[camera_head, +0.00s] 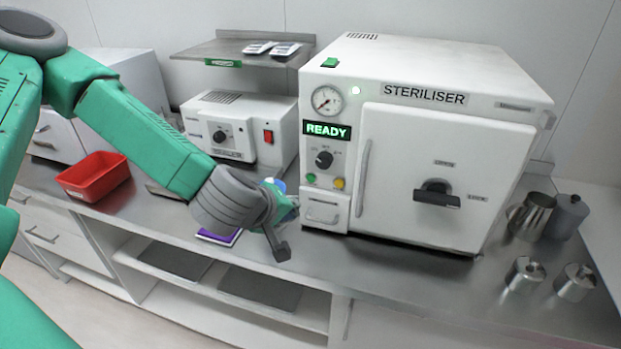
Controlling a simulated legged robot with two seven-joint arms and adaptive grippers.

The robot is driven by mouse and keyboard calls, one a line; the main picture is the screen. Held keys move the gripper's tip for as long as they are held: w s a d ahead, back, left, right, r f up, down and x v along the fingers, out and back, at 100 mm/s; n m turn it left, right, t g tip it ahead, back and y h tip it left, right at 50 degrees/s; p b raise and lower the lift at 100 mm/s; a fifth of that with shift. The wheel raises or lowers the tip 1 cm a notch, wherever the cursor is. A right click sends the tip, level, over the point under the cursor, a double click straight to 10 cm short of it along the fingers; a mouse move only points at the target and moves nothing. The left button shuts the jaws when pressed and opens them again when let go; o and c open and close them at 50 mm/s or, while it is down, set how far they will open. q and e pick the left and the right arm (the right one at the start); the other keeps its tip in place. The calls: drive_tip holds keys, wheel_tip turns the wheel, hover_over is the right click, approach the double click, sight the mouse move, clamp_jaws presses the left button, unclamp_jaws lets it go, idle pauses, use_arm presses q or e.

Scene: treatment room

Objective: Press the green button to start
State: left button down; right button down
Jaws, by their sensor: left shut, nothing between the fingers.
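The white steriliser (430,155) stands on the metal counter, its door closed and its display (327,131) reading READY. The green button (311,179) is at the lower left of its control panel, below the black knob (324,159) and left of a yellow button (339,183). My left gripper (283,250) is shut and empty, in front of the counter edge, below and left of the green button and apart from it. My right gripper does not show.
A red tray (93,176) sits at the left of the counter. A smaller white device (240,125) stands behind my left arm. A purple item (219,236) lies near the gripper. Open shelves are below.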

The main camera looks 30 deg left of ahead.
sight(311, 191)
use_arm(q)
drive_tip(key=w, duration=0.4)
drive_tip(key=w+a, duration=0.1)
drive_tip(key=w, duration=0.2)
drive_tip(key=shift+r, duration=0.1)
drive_tip(key=shift+w+a+p, duration=0.35)
drive_tip(key=shift+w+a, duration=0.05)
drive_tip(key=shift+w, duration=0.3)
drive_tip(key=shift+d, duration=0.1)
drive_tip(key=shift+w, duration=0.15)
idle(0.6)
drive_tip(key=shift+w, duration=0.1)
drive_tip(key=shift+w+p, duration=0.1)
drive_tip(key=shift+p, duration=0.2)
